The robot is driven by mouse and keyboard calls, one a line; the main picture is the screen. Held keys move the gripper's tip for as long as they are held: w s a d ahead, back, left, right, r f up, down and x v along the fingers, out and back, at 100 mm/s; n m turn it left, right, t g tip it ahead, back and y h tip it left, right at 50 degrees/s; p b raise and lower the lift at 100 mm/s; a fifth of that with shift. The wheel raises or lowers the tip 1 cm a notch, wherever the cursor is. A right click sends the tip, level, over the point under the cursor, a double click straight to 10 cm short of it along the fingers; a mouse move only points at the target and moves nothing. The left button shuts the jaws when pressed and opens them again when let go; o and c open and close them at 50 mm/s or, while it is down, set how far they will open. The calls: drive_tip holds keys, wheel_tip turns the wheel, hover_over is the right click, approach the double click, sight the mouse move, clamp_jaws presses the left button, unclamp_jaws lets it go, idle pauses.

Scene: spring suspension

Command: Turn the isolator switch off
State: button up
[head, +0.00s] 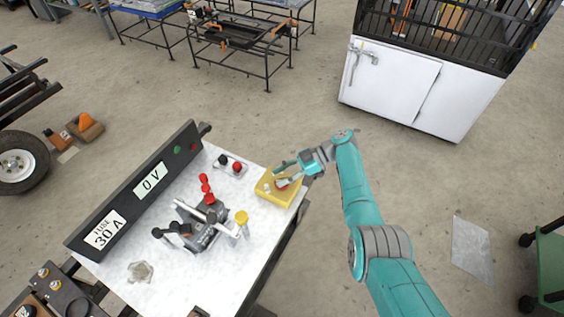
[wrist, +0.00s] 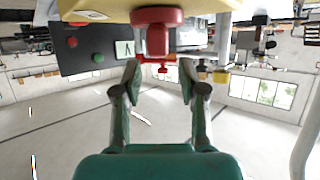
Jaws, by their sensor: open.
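The isolator switch is a yellow box (head: 272,194) on the right end of the white bench top. Its red knob (wrist: 157,40) shows at the top centre of the wrist view, with the yellow housing (wrist: 100,9) behind it. In the head view the knob is partly hidden by my fingers. My gripper (head: 283,174) is at the box, coming in from the right. In the wrist view my gripper (wrist: 160,82) is open, with its fingers apart and nothing held. The knob's handle lines up with the gap between the fingertips; I cannot tell whether they touch it.
A dark panel (head: 140,185) reading "0 V" and "FUSE 30 A" stands along the bench's back edge. A grey device with red and black terminals (head: 205,228) and a yellow-topped post (head: 241,218) stand left of the switch. Open floor lies right of the bench.

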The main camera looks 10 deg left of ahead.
drive_tip(key=shift+r, duration=3.6)
drive_tip(key=shift+d, duration=0.1)
